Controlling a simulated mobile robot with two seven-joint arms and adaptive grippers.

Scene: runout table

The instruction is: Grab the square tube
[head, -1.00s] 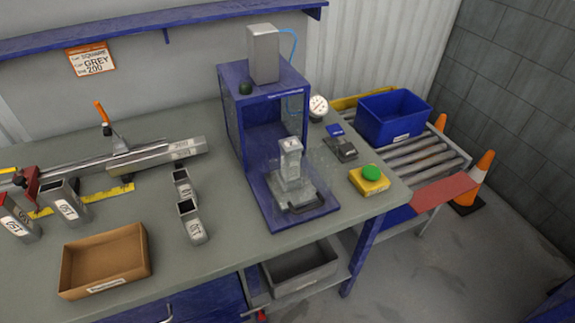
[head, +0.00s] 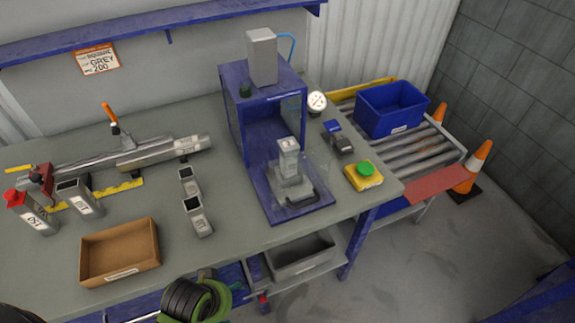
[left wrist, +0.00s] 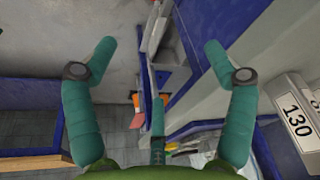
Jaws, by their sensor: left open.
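Several grey square tubes are on the table in the head view. A long one (head: 165,152) lies in the clamp fixture at the back left. Two with white labels stand at the left, one (head: 80,197) beside another with a red top (head: 32,215). Two short ones (head: 189,182) and (head: 198,217) stand in the middle. Another grey piece (head: 289,158) stands in the blue press. I cannot tell which tube is meant. My right gripper is not in view.
A cardboard tray (head: 120,280) sits at the table's front left. A blue bin (head: 392,108) rests on rollers. A wall sign (head: 97,60) reads square, grey, 200.

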